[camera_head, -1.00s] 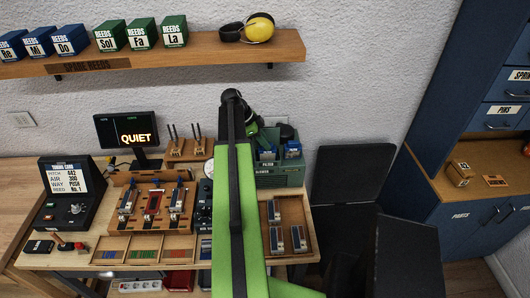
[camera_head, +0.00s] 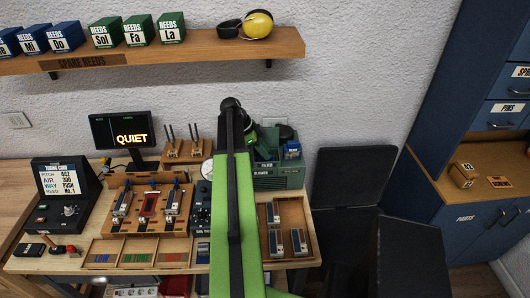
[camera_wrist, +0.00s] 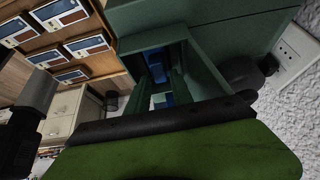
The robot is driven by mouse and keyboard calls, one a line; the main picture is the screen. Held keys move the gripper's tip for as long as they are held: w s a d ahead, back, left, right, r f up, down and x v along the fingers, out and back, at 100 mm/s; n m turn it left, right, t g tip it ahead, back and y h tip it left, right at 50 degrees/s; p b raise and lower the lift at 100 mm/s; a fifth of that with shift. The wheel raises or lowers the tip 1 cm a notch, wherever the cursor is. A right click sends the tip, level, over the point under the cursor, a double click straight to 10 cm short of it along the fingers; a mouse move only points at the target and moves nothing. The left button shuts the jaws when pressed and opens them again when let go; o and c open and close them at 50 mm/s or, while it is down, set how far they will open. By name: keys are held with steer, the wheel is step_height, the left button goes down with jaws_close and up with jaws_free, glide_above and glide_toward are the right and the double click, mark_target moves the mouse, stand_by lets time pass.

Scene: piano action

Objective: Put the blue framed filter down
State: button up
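The teal box labelled filter and blower (camera_head: 280,179) stands at the back right of the bench. Its top is open in the head view. A blue piece (camera_head: 292,150) shows at its right side; I cannot tell if this is the framed filter. In the wrist view, the teal box (camera_wrist: 205,70) has an open slot with blue pieces (camera_wrist: 157,64) inside. My green arm reaches up to the left of the box, and its dark end joint stands above the bench.
A wooden tray (camera_head: 304,208) with several blue-framed parts lies in front of the box. A wooden fixture (camera_head: 133,224) and a monitor reading QUIET (camera_head: 121,130) stand to the left. A dark chair (camera_head: 352,178) is at the right. A shelf (camera_head: 180,54) hangs above.

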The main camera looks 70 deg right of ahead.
steer(key=shift+o, duration=1.1)
steer(key=shift+r, duration=0.1)
steer(key=shift+r+p, duration=0.25)
steer(key=shift+p, duration=0.1)
steer(key=p+v, duration=1.1)
steer(key=v, duration=0.1)
steer(key=shift+r, duration=0.25)
